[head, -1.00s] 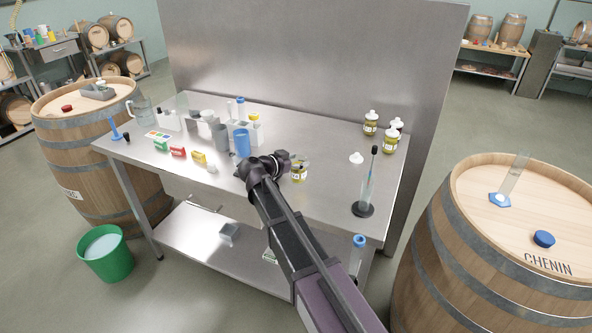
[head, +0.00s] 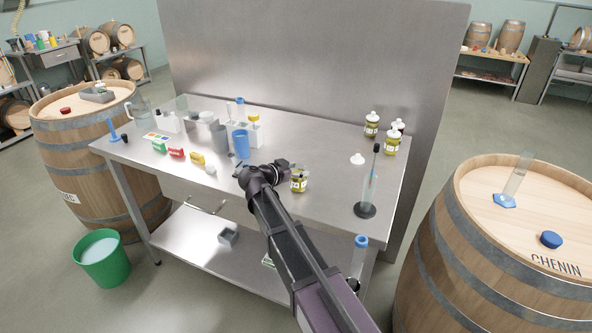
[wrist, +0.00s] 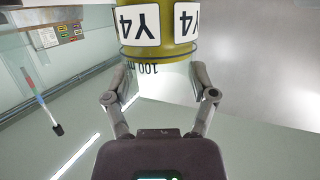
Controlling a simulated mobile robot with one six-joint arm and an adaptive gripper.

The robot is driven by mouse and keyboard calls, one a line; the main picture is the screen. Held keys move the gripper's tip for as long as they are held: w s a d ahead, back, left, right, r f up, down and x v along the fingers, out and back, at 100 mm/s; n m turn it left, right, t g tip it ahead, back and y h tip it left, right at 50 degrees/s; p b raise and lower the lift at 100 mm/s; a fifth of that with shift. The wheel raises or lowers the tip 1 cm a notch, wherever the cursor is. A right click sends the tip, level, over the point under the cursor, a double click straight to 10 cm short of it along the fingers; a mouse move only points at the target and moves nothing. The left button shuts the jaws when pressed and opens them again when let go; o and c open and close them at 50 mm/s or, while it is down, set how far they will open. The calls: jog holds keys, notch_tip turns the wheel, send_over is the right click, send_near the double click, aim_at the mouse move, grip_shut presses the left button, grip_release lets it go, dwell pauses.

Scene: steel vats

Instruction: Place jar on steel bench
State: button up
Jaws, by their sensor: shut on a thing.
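The jar (head: 299,182), olive-yellow with white labels, is at the bench's front part in the head view, at the tip of my arm. In the wrist view the jar (wrist: 155,52) shows large, with "Y4" labels upside down and a clear band marked "100" below. My gripper (wrist: 162,75) is shut on the jar, one finger on each side. In the head view my gripper (head: 285,172) is dark and partly covers the bench. The steel bench (head: 325,140) has a tall back panel. I cannot tell whether the jar touches the bench top.
Several similar white-capped jars (head: 391,143) stand at the back right. A white cap (head: 357,159) and a cylinder on a dark base (head: 366,209) are right of my gripper. A blue cup (head: 240,144) and small boxes stand left. Barrels flank the bench; bare steel lies behind my gripper.

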jog(key=o, duration=1.2)
jog(key=shift+r, duration=0.15)
jog(key=shift+p+v, duration=1.9)
jog(key=shift+v, duration=4.1)
jog(key=shift+s+d, duration=0.1)
